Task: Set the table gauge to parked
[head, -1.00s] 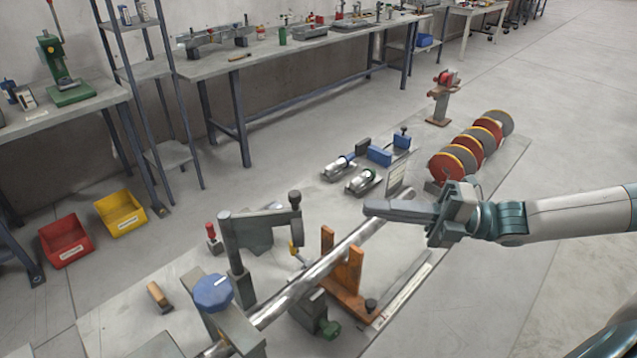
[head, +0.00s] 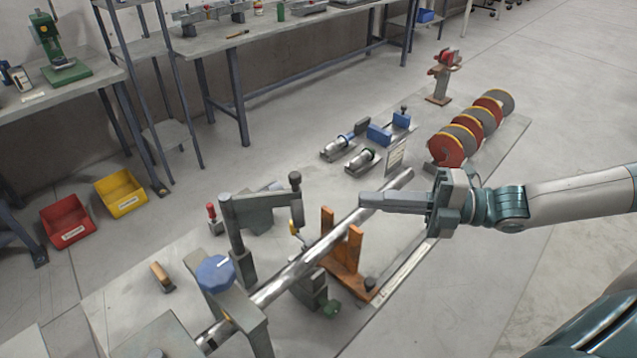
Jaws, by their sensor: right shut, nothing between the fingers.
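I cannot tell for sure which part is the table gauge. A blue round knob (head: 215,272) with a white mark sits on a grey block at the front left of the low work table (head: 120,298). A long metal rod (head: 300,265) runs from that block up to the right, past an orange forked stand (head: 343,255). A grey arm with a post (head: 262,212) stands behind the rod. My right gripper (head: 364,200) is shut and empty. Its fingers point left and overlap the rod's far part in the picture; contact cannot be told. My left gripper is out of view.
Grinding discs (head: 470,133) stand at the table's far right. Two metal cylinders with blue blocks (head: 379,133) lie at the back. A small white sign (head: 396,157) stands near the rod's far end. Red (head: 67,222) and yellow (head: 121,193) bins are on the floor at left.

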